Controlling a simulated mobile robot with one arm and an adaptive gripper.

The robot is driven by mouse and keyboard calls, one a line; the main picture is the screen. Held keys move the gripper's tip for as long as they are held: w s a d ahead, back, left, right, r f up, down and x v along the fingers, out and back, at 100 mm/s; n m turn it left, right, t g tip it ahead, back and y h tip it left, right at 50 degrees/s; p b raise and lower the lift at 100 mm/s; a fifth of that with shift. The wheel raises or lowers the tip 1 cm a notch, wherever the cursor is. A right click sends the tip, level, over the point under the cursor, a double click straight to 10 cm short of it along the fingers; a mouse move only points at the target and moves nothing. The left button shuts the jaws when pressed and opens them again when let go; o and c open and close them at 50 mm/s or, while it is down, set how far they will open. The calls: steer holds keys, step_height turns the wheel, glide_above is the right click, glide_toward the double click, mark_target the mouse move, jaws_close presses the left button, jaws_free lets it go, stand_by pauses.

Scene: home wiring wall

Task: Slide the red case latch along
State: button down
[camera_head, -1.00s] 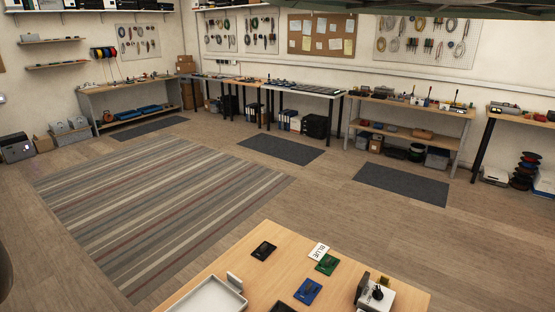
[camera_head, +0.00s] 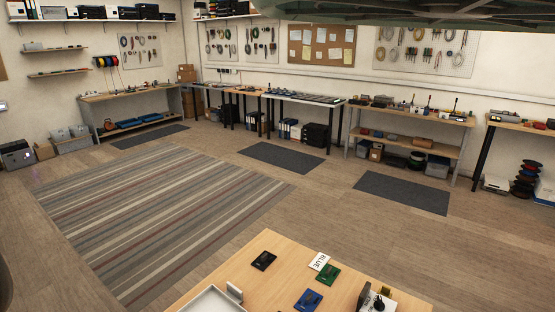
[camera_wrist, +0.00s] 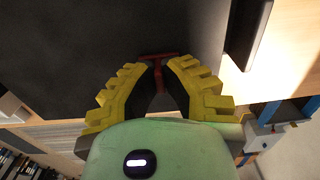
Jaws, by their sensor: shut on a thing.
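In the wrist view, my gripper (camera_wrist: 160,72) has two yellow stepped fingers whose tips close in on the red latch (camera_wrist: 157,56). The latch looks like a small T, with a crossbar just beyond the fingertips and a stem running down between them. My gripper is shut on it. A broad dark surface (camera_wrist: 80,62), apparently the case, lies behind the latch. The fingers hide part of the stem, and how far the latch sits along its track cannot be told. Neither latch nor gripper shows in the head view.
Workbenches line the back wall. A striped rug (camera_head: 150,220) and open floor lie between. The wrist view shows a wooden surface (camera_wrist: 275,65) at right.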

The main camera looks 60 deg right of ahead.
steer(key=shift+a, duration=0.25)
stand_by(0.4)
steer(key=shift+a+b, duration=0.45)
steer(key=shift+a, duration=0.25)
steer(key=shift+w+a, duration=0.1)
steer(key=shift+a, duration=0.25)
steer(key=shift+a+b, duration=0.25)
steer(key=shift+b, duration=0.1)
steer(key=c, duration=1)
jaws_free()
